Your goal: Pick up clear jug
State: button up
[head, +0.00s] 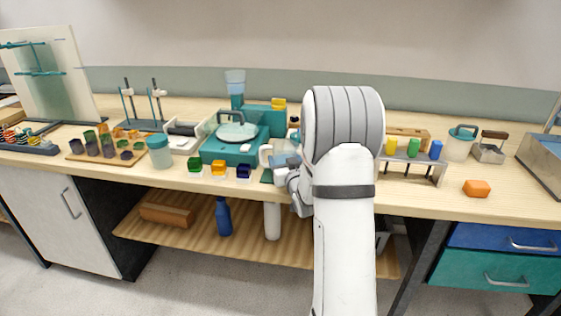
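A clear, see-through jug (459,146) with a teal rim or handle stands upright on the right part of the bench, between the rack and a small metal box. My gripper (276,163) is at the bench's front edge near the middle, left of my arm and well apart from the jug. My own wrist and arm hide part of it, and I cannot make out whether its fingers are open or shut.
A rack (412,161) with coloured blocks stands left of the jug. A metal box (488,149) stands close on its right. An orange block (477,188) lies in front. Teal equipment (227,150) crowds the middle. A jar (160,153) stands left.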

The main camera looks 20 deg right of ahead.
jog(key=shift+r, duration=0.1)
notch_tip(320, 180, up, 10)
jog(key=shift+p, duration=0.35)
dwell(0.4)
